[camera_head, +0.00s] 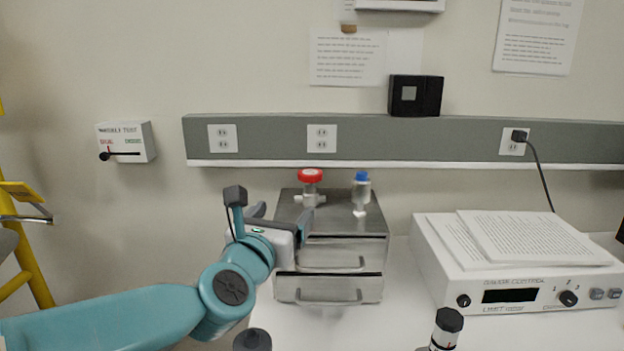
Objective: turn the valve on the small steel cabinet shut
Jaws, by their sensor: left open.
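The small steel cabinet (333,252), with two handled drawers, stands on the white table against the wall. On its top left is a valve with a red round handle (311,175) and a white body. A second fitting with a blue cap (361,177) stands to its right. My left gripper (282,212) is open at the cabinet's left front edge, below and left of the red handle. No object shows between its fingers, and it appears apart from the valve. It hides part of the cabinet's left side. My right gripper is not in view.
A white control box (510,295) with papers (530,238) on it stands to the right. A black-capped object (447,322) rises at the bottom. A wall switch box (126,142) and yellow frame (30,260) are left.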

